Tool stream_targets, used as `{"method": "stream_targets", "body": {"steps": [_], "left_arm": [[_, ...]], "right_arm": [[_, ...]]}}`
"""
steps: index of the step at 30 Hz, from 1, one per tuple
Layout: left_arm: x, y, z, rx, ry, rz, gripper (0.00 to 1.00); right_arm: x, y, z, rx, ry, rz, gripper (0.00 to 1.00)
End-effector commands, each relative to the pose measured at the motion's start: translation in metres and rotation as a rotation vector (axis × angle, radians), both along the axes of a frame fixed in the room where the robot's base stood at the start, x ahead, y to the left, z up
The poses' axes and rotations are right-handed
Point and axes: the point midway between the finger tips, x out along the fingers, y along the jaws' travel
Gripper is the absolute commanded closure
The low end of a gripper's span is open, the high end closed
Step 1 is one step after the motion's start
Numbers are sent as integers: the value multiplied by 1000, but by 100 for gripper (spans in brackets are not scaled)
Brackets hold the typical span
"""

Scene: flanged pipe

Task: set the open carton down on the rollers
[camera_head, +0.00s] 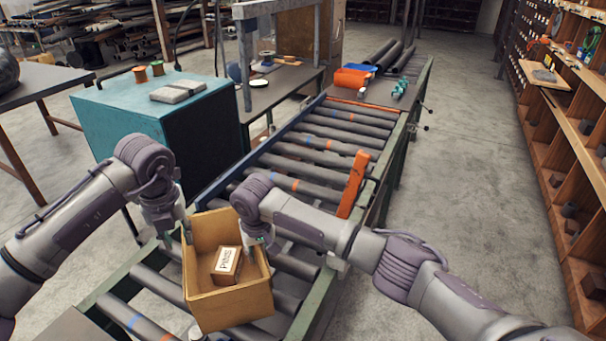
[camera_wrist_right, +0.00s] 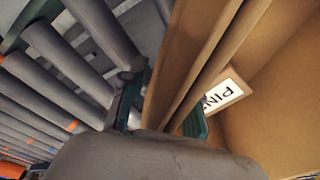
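The open carton (camera_head: 230,300) is brown, with its open top facing up, over the near part of the roller conveyor. A small box labelled PINS (camera_head: 226,264) lies inside it and also shows in the right wrist view (camera_wrist_right: 222,98). My left gripper (camera_head: 187,234) is at the carton's left wall and looks closed on its rim. My right gripper (camera_head: 264,241) is at the right wall. In the right wrist view its green-padded fingers (camera_wrist_right: 165,112) straddle that carton wall (camera_wrist_right: 190,70). The carton's underside is hidden, so I cannot tell whether it touches the rollers (camera_head: 150,290).
A teal cabinet (camera_head: 120,110) stands left, wooden shelving (camera_head: 560,150) right.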

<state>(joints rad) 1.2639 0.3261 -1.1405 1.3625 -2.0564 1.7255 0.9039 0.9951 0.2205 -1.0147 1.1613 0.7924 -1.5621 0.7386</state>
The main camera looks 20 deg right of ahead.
Motion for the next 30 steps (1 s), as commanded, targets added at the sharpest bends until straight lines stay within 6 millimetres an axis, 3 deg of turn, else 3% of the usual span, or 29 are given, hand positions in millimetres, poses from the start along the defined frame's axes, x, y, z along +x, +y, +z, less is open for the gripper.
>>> {"method": "stream_targets", "body": {"steps": [3,8,11,21,30], "left_arm": [[-2,0,14,0,-1,0,69],[-3,0,21,0,0,1,69],[-3,0,21,0,0,1,69],[-3,0,21,0,0,1,69],[-3,0,20,0,1,1,69]], "right_arm": [[0,0,0,0,0,0,69],[0,0,5,1,-1,0,69],[-2,1,18,2,-2,1,69],[-12,0,88,2,-4,0,69],[-18,0,117,0,1,0,69]]}}
